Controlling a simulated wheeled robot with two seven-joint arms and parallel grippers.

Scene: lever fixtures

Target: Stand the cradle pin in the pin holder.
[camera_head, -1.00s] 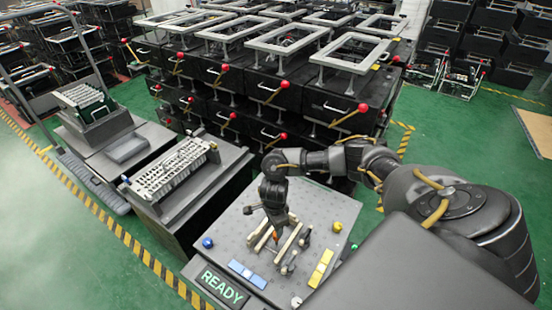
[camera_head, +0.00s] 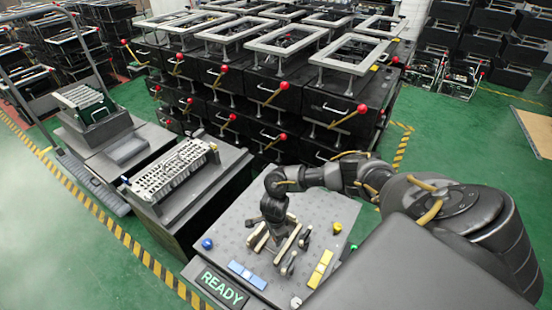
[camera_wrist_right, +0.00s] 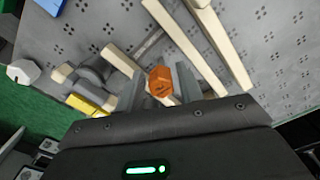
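My right gripper (camera_head: 275,230) points down at the grey board (camera_head: 315,207), among cream bars (camera_head: 288,244). In the right wrist view an orange hexagonal piece (camera_wrist_right: 160,81), apparently the cradle pin's end, lies between the fingers of my right gripper (camera_wrist_right: 160,76). The pin's shaft is hidden, and the pin does not show clearly in the head view. I cannot make out which fixture is the pin holder. My left gripper is out of view.
The board carries dark levers (camera_head: 289,264), a blue knob (camera_head: 207,244), a yellow knob (camera_head: 337,227), a blue strip (camera_head: 247,274) and yellow strips (camera_head: 320,269). A READY display (camera_head: 222,286) is at its front. A grey rack (camera_head: 172,171) stands left; the board's far right is clear.

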